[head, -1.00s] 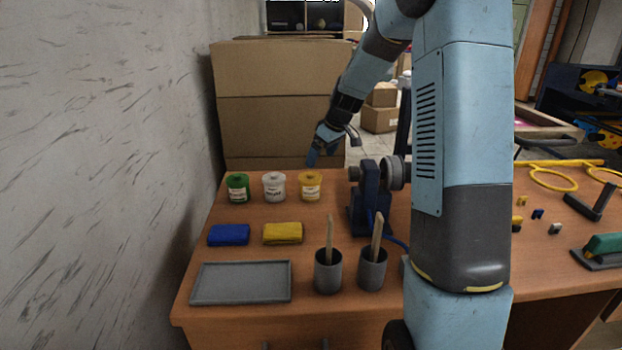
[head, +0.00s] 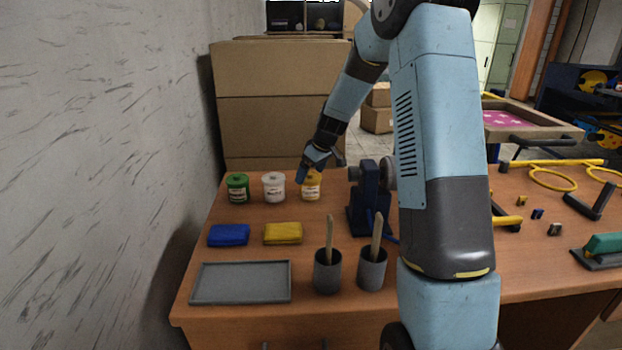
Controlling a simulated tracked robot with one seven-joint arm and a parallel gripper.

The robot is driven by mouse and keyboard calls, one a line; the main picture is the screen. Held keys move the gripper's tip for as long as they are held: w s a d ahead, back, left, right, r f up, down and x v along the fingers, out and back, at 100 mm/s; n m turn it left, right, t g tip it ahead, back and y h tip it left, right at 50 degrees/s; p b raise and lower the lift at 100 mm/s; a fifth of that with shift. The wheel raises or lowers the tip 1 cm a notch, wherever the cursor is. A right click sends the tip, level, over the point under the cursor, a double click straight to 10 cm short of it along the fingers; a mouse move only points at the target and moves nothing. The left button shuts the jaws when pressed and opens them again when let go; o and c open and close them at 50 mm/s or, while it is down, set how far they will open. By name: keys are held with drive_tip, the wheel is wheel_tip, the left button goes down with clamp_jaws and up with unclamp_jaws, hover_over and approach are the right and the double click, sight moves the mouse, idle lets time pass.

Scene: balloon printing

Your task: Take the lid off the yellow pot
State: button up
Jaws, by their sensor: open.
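The yellow pot (head: 311,190) stands upright at the back of the wooden table, the rightmost of a row of three pots. Its top is partly hidden by my gripper, so I cannot see its lid clearly. My gripper (head: 312,172) is open and reaches down from behind at the top of the yellow pot. One blue finger overlaps the pot's upper left in the picture. I cannot tell whether the fingers touch the lid.
A white pot (head: 274,187) and a green pot (head: 238,188) stand left of the yellow one. A dark blue machine (head: 369,200) stands close on the right. Blue (head: 229,235) and yellow (head: 283,233) blocks, a grey tray (head: 240,283) and two cups (head: 327,272) are nearer.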

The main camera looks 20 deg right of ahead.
drive_tip(key=shift+c, duration=0.3)
drive_tip(key=c, duration=0.7)
drive_tip(key=shift+r, duration=0.1)
